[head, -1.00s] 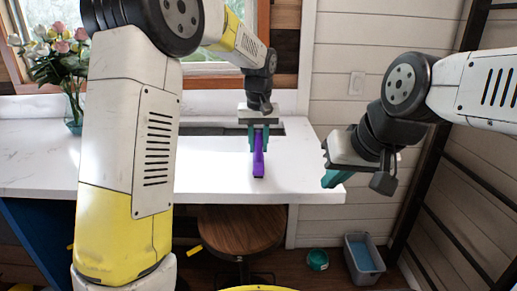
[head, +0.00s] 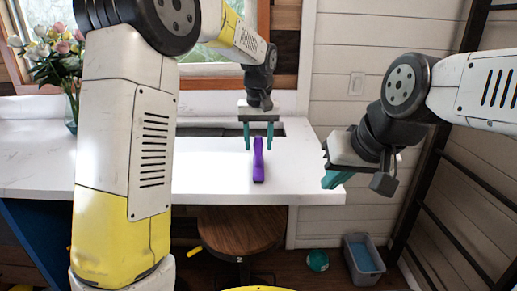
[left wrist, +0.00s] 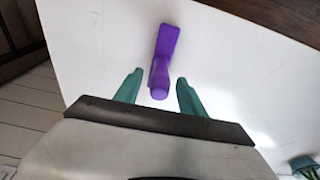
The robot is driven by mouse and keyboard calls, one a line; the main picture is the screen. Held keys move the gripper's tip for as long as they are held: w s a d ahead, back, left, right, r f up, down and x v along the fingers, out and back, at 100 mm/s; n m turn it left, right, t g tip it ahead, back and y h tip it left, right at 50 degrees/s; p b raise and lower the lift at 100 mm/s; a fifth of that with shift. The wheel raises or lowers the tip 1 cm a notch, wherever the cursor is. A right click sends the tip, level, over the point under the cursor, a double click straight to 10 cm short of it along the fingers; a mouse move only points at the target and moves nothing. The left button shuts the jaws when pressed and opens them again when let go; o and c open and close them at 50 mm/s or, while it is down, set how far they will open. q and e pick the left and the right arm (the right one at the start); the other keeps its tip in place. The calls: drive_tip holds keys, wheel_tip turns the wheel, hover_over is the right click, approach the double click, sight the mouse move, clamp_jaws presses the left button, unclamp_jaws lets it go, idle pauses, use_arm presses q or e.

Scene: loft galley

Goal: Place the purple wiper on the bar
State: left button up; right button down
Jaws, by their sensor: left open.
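The purple wiper (head: 258,161) lies on the white bar (head: 215,172), near its right end, pointing towards the front edge. My left gripper (head: 258,147) is open above the wiper's far end, with its teal fingers apart on either side. In the left wrist view, the wiper (left wrist: 161,62) lies on the white surface, its rounded end between the open fingers of the gripper (left wrist: 158,90), apparently touching neither. My right gripper (head: 335,180) is off the bar's right end and empty; its fingers are seen side-on, so its opening is unclear.
A vase of flowers (head: 60,65) stands at the back left of the bar. A dark recess (head: 210,131) runs along the bar's back. Below are a round wooden stool (head: 240,230), a grey bin (head: 363,255) and a teal round object (head: 317,260) on the floor.

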use_arm(q)
wheel_tip(320, 180, up, 9)
drive_tip(key=s, duration=0.1)
drive_tip(key=s+a+r+t+h, duration=0.1)
drive_tip(key=s+a+t+h, duration=0.1)
drive_tip(key=s+a, duration=0.85)
drive_tip(key=s+a+f+t, duration=0.1)
drive_tip(key=s+f, duration=0.2)
drive_tip(key=s, duration=0.4)
drive_tip(key=s+a+f+t, duration=0.1)
drive_tip(key=s+a+f, duration=0.1)
drive_tip(key=s, duration=0.5)
drive_tip(key=shift+s+a+f+m, duration=0.25)
drive_tip(key=shift+a+f+m, duration=0.05)
drive_tip(key=shift+f+m, duration=0.15)
